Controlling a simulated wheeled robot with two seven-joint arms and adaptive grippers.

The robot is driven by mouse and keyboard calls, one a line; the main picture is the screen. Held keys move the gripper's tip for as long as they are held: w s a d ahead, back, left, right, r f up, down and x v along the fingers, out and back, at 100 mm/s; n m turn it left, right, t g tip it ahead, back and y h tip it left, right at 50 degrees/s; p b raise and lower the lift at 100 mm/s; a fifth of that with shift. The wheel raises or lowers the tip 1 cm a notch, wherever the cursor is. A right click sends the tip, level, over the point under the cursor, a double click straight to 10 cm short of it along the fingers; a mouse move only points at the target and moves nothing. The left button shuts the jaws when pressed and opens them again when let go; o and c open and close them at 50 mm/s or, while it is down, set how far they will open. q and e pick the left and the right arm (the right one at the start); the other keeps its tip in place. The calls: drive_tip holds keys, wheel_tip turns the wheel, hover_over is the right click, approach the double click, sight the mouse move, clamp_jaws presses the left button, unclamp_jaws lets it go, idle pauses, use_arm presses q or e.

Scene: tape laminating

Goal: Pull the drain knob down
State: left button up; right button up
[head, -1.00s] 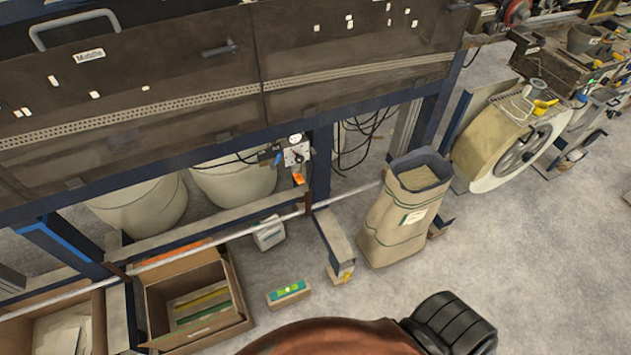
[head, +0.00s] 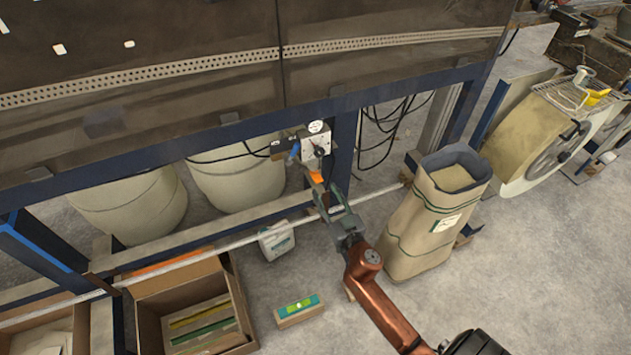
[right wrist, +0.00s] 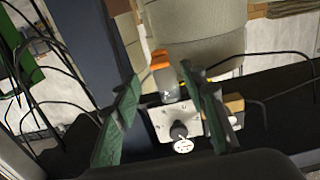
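The air unit (head: 316,146) is a small pale metal block with a round gauge, mounted on the machine's dark blue frame. An orange end piece (head: 316,177), which looks like the drain knob, hangs below it. In the right wrist view the orange piece (right wrist: 160,57) caps a clear bowl (right wrist: 170,83). My right gripper (head: 330,192) is open just below the air unit, close to the orange piece. In the right wrist view the green fingers (right wrist: 160,83) stand on either side of the bowl and orange piece, with gaps visible. My left gripper is out of view.
Black cables (head: 385,125) hang right of the air unit. A blue frame post (head: 344,150) stands close beside it. A tall paper sack (head: 425,225) stands right of my right arm. Cardboard boxes (head: 150,330) and a white container (head: 277,242) are on the floor at left.

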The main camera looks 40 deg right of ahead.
sight(318, 179)
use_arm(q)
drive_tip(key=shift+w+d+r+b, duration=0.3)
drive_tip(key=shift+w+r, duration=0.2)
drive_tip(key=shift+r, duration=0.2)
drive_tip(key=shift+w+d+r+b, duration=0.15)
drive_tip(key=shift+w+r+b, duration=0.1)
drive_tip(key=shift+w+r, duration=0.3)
use_arm(e)
drive_tip(key=shift+x, duration=3.4)
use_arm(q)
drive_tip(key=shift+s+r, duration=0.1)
use_arm(e)
drive_tip(key=shift+f, duration=0.1)
drive_tip(key=shift+c, duration=0.3)
clamp_jaws()
